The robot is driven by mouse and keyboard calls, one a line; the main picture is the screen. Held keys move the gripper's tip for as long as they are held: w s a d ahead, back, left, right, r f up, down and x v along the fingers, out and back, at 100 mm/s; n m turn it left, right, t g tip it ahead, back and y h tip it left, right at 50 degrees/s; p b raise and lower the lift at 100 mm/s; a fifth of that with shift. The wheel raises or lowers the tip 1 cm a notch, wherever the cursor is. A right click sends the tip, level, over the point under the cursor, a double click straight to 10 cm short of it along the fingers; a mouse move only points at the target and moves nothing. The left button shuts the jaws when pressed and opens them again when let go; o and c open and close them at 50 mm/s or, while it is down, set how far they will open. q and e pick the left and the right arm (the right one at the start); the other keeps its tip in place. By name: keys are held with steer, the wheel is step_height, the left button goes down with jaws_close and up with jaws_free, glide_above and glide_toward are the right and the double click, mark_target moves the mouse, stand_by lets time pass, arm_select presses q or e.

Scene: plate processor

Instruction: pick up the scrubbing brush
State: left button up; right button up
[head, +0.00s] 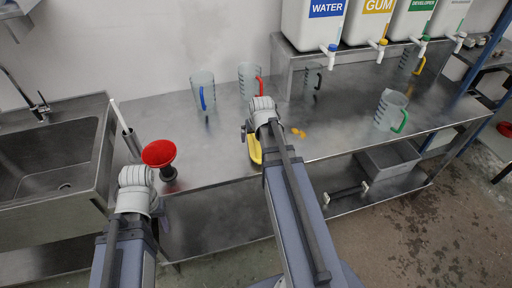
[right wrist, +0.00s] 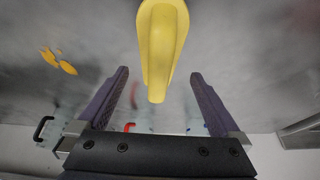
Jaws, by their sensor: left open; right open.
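The scrubbing brush (head: 254,150) is yellow and lies on the steel table near its front edge, partly hidden by my right arm in the head view. In the right wrist view the brush (right wrist: 162,40) is a long yellow shape, its narrow end pointing in between my fingers. My right gripper (right wrist: 158,78) is open, with one finger on each side of that end and a visible gap on both sides. I cannot tell how high the fingers are above the table. My left gripper (head: 138,185) is near the table's front left, beside a red round-topped object (head: 159,153); its fingers are mostly hidden.
A small orange item (head: 298,132) lies right of the brush. Measuring jugs with blue (head: 203,88), red (head: 249,78) and green (head: 390,108) handles stand on the table. Labelled containers (head: 313,22) stand on a raised shelf behind. A sink (head: 45,150) is at the left.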

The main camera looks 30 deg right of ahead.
steer(key=b+x, duration=0.4)
steer(key=shift+d+f, duration=0.15)
steer(key=shift+f, duration=0.25)
steer(key=shift+r, duration=0.1)
steer(key=shift+c, duration=0.2)
steer(key=c, duration=1.4)
steer(key=shift+c, duration=0.2)
steer(key=shift+r, duration=0.1)
step_height(320, 180, up, 10)
steer(key=p, duration=1)
